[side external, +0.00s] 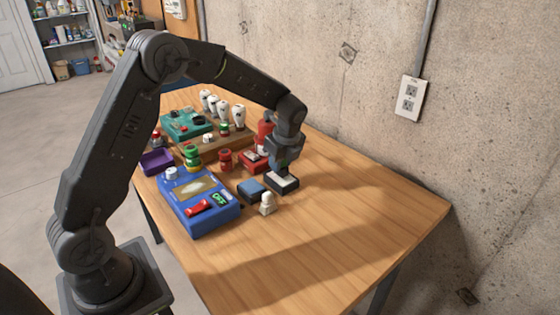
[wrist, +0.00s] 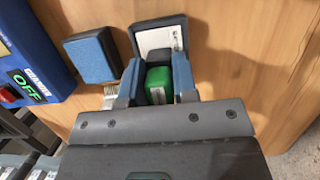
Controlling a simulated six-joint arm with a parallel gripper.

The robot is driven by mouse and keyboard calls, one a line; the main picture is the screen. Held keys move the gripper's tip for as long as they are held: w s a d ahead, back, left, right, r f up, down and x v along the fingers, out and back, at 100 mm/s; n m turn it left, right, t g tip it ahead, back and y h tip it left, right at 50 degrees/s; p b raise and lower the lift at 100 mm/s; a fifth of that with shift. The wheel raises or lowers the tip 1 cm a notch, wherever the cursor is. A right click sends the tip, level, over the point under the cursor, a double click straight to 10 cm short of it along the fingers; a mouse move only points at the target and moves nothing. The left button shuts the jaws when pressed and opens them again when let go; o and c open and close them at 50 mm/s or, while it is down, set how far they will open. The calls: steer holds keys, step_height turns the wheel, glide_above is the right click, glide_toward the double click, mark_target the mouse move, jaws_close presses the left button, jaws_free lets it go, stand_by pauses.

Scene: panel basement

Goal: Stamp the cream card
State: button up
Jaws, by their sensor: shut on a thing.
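The pale cream card (wrist: 154,40) lies in a dark holder (wrist: 159,21) on the table, with a small dark mark near its right side. In the side external view the card (side external: 282,181) is right under my gripper (side external: 281,169). In the wrist view my gripper (wrist: 157,86) is shut on a green block (wrist: 158,77), seemingly a stamp's handle. The block's lower end is hidden, so I cannot tell whether it touches the card. A blue pad (wrist: 90,57) in a dark case lies left of the card; it also shows in the side external view (side external: 251,190).
A small cream figure-like piece (side external: 267,204) stands in front of the pad. A blue panel box (side external: 198,216) lies to the left. Red items (side external: 252,160) and a green box (side external: 186,124) stand behind. The table's right side (side external: 370,205) is clear; a concrete wall runs behind.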

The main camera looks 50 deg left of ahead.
steer(key=shift+f, duration=0.6)
stand_by(0.9)
steer(key=shift+r, duration=3.6)
